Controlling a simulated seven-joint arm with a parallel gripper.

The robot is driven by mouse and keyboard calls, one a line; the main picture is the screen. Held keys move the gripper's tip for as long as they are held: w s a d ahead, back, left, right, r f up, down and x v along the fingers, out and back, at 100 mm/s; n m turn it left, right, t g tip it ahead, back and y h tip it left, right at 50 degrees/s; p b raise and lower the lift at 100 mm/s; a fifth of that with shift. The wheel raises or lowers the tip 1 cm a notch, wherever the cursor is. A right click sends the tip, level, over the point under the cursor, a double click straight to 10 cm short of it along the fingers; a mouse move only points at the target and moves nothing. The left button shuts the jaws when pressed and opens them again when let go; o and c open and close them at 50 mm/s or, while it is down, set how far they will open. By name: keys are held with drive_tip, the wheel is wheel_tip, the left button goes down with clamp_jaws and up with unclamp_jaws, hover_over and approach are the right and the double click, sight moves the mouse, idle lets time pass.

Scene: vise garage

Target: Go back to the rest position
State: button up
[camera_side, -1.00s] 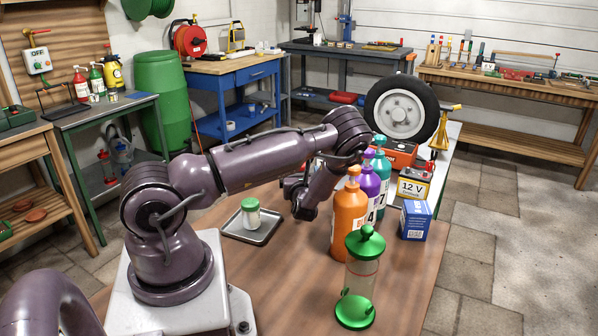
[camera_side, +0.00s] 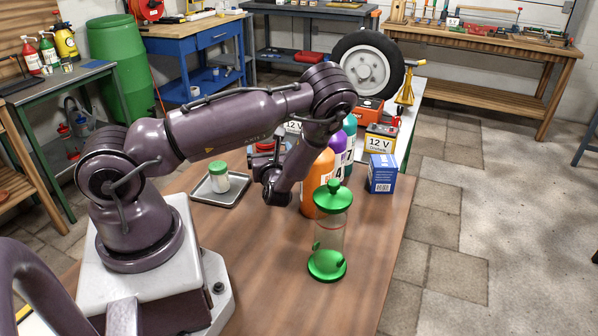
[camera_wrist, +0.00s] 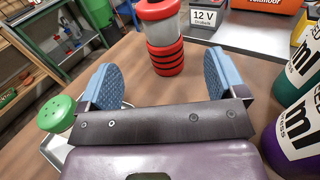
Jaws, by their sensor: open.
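My gripper (camera_wrist: 161,78) shows in the wrist view as two blue ribbed finger pads, set wide apart with nothing between them. In the side view my arm's wrist hangs over the table, between the tray and the orange bottle, and hides the fingers. In the wrist view a clear jar with red lid and red ringed base (camera_wrist: 165,58) stands upright ahead of the fingers, apart from them. A white jar with a green lid (camera_side: 219,180) stands on the metal tray (camera_side: 237,192), left of my wrist.
An orange bottle (camera_side: 318,178), a purple bottle (camera_side: 338,146) and a teal bottle (camera_side: 350,130) stand close right of my wrist. A green-capped clear cylinder (camera_side: 329,237), a blue box (camera_side: 382,174) and a 12 V battery (camera_side: 381,138) are nearby.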

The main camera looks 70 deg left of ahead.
drive_tip(key=s+d+r+n+g+h, duration=0.3)
drive_tip(key=r+n+g, duration=0.1)
drive_tip(key=r+n, duration=0.45)
drive_tip(key=s+d+r+n+g+h, duration=0.3)
drive_tip(key=d+r+n+g, duration=0.15)
drive_tip(key=r+n, duration=0.4)
drive_tip(key=s+d+r+n+t+h, duration=0.1)
drive_tip(key=d+r+t+h, duration=0.4)
drive_tip(key=d, duration=0.5)
drive_tip(key=s+d+r+n+t+h, duration=0.2)
drive_tip(key=d+r+t+h, duration=0.3)
drive_tip(key=d, duration=0.6)
drive_tip(key=shift+r+h, duration=0.25)
drive_tip(key=shift+h, duration=0.45)
drive_tip(key=shift+d+t, duration=0.1)
drive_tip(key=shift+t, duration=0.15)
